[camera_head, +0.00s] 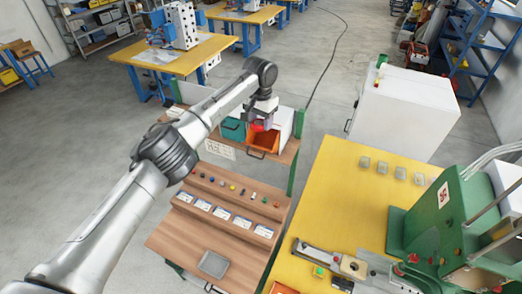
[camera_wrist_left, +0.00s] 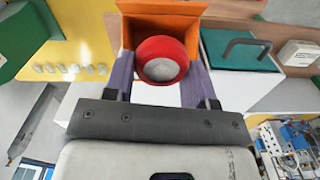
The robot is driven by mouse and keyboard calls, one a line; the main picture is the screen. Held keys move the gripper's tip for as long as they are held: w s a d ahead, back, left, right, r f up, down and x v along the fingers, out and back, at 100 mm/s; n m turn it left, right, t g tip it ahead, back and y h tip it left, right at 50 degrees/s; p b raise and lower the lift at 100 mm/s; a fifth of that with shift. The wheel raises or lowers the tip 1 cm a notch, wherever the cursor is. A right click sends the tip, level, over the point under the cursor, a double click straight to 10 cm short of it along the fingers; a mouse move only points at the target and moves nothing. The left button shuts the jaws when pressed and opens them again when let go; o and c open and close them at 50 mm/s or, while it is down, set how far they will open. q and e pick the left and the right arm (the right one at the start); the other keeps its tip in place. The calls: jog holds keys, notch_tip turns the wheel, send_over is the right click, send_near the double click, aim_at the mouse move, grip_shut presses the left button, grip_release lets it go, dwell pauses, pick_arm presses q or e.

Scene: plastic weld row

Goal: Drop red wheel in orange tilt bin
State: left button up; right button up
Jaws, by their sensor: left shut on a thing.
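The red wheel (camera_wrist_left: 162,47) is a round red ring with a pale grey centre. My left gripper (camera_head: 262,122) is shut on it; in the left wrist view the wheel sits between the purple fingers (camera_wrist_left: 160,78). In the head view the wheel (camera_head: 258,127) is a small red patch at the fingertips. The orange tilt bin (camera_head: 264,142) stands on the wooden bench, and my left gripper is above it. In the left wrist view the orange bin (camera_wrist_left: 125,68) shows behind the wheel, its inside partly hidden. My right gripper is not in view.
A teal bin (camera_head: 233,130) stands just left of the orange bin. A white box (camera_head: 285,120) is close on its right. A wooden rack (camera_head: 225,203) with small coloured parts is nearer. A yellow table (camera_head: 335,195) with a green machine (camera_head: 440,215) lies to the right.

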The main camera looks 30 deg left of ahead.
pick_arm(q)
jog(key=shift+f, duration=0.1)
jog(key=o, duration=1)
jog(key=shift+r, duration=0.35)
notch_tip(320, 180, up, 13)
jog(key=b, duration=0.2)
jog(key=shift+b, duration=0.3)
